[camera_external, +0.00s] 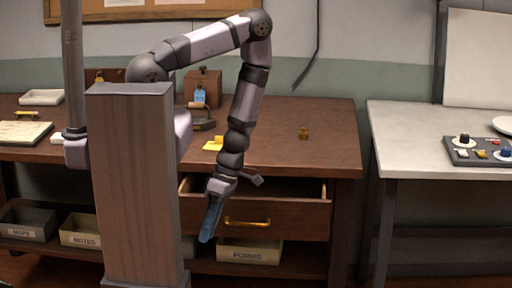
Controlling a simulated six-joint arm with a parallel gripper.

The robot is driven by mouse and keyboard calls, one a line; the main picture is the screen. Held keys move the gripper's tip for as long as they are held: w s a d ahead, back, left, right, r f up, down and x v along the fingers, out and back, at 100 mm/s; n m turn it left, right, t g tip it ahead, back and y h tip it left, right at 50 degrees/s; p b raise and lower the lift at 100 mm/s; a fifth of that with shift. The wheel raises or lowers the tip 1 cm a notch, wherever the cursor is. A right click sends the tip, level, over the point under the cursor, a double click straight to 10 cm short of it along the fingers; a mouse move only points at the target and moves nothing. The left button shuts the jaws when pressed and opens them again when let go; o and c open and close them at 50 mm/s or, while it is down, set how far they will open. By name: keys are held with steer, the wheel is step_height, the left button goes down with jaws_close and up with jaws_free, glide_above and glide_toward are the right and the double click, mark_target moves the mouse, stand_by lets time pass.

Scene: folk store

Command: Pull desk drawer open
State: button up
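The wooden desk (335,140) has a drawer (295,220) under its top on the right side. The drawer stands partly pulled out: its inside and side walls show above the front panel. A brass bar handle (257,223) is on the drawer front. My gripper (209,224) points down, with blue fingers, in front of the left part of the drawer front and to the left of the handle. The fingers overlap in this view, so I cannot tell whether they are apart or touch the drawer.
A wooden post (135,190) hides the desk's left middle. On the desktop are a brown box (204,88), yellow notes (214,145) and a small brass weight (304,134). Labelled bins, including one marked FORMS (250,252), sit below. A grey table (420,135) stands to the right.

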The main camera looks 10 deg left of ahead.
steer(key=w+d+r+n+t+h, duration=0.25)
steer(key=w+d+r+t, duration=0.2)
steer(key=d+r, duration=0.4)
step_height(320, 180, down, 8)
steer(key=w+d, duration=0.1)
steer(key=shift+d+f+t+h+b, duration=0.15)
steer(key=shift+d+t+h+b, duration=0.2)
steer(key=shift+d+h, duration=0.1)
steer(key=shift+a, duration=0.1)
jaws_close()
steer(key=shift+s+a, duration=0.1)
steer(key=shift+f, duration=0.15)
stand_by(0.6)
